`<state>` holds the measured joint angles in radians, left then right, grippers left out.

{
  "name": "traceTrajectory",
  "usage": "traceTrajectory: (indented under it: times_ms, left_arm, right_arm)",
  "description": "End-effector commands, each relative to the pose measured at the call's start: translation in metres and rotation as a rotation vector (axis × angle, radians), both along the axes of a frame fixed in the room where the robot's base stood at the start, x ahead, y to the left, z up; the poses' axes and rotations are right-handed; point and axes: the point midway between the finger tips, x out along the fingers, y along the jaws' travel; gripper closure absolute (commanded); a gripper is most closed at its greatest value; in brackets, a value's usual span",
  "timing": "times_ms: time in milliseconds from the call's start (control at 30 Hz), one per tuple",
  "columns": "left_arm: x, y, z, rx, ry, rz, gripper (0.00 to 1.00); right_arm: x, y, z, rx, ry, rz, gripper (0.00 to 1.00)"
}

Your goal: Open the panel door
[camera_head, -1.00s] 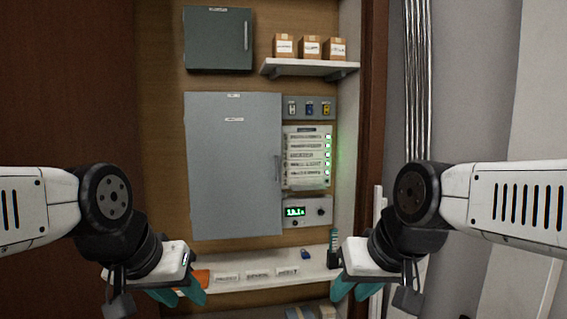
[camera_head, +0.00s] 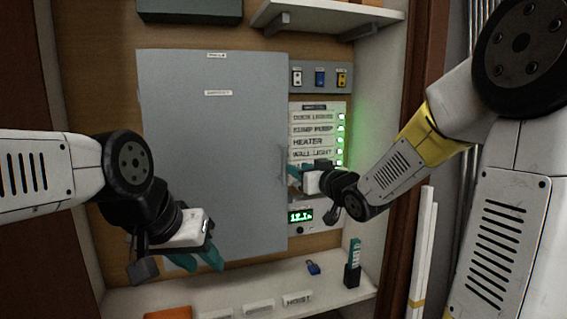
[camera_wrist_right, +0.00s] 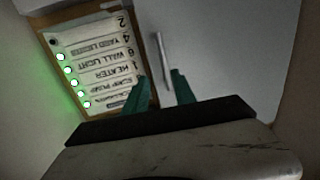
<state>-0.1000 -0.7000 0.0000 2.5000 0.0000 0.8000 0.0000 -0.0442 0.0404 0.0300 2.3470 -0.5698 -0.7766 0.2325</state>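The panel door (camera_head: 215,150) is a large flat grey door on the wooden back wall, and it looks shut. Its slim vertical handle (camera_head: 281,165) is near the right edge. My right gripper (camera_head: 293,172) is just right of the handle in the head view. In the right wrist view the teal fingers of my right gripper (camera_wrist_right: 161,76) are apart, with the handle (camera_wrist_right: 161,50) lined up in the gap; I cannot tell whether they touch it. My left gripper (camera_head: 196,261) hangs open and empty in front of the door's lower edge.
A labelled switch panel (camera_head: 313,117) with green lights sits right of the door; it also shows in the wrist view (camera_wrist_right: 92,60). A digital display (camera_head: 300,215) is below it.

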Motion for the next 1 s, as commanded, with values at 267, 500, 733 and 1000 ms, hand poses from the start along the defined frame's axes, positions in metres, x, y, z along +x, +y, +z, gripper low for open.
traceTrajectory:
  times_ms: [267,500,733,1000]
  left_arm:
    - [0.0,0.0,0.0,0.0,0.0,0.0,0.64]
    - [0.0,0.0,0.0,0.0,0.0,0.0,0.64]
    - [0.0,0.0,0.0,0.0,0.0,0.0,0.64]
    - [0.0,0.0,0.0,0.0,0.0,0.0,0.64]
  right_arm:
    - [0.02,0.019,0.002,0.025,-0.036,0.038,0.68]
    - [0.054,0.038,0.002,0.025,-0.036,0.036,0.68]
    - [0.07,0.047,0.003,0.025,-0.036,0.035,0.68]
    - [0.071,0.047,0.003,0.025,-0.036,0.034,0.7]
